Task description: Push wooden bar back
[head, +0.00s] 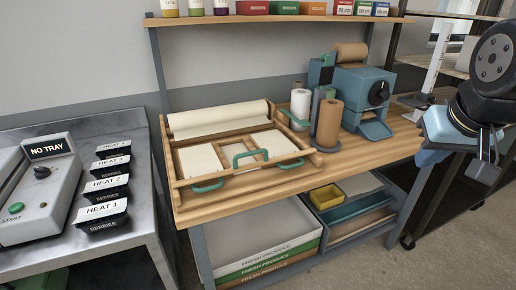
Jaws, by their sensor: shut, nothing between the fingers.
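A wooden frame (172,178) with paper sheets in it lies on the left part of the wooden workbench (250,207). Light wooden bars run across it, and the wooden bar along its front (240,178) is near the bench's front edge. Green handles (208,186) are fixed to the frame, and a wide paper roll (218,119) lies along its back. Which of the bars the task means, I cannot tell. My gripper (484,172) is at the far right, in front of the bench's right end, well apart from the frame. It looks shut and empty, partly hidden by my arm.
A blue machine (362,90) with a brown roll (328,123) and a white roll (300,102) stands right of the frame. A shelf (270,18) with boxes hangs above. A metal counter (95,220) with labelled containers stands left. Bins (358,215) sit below.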

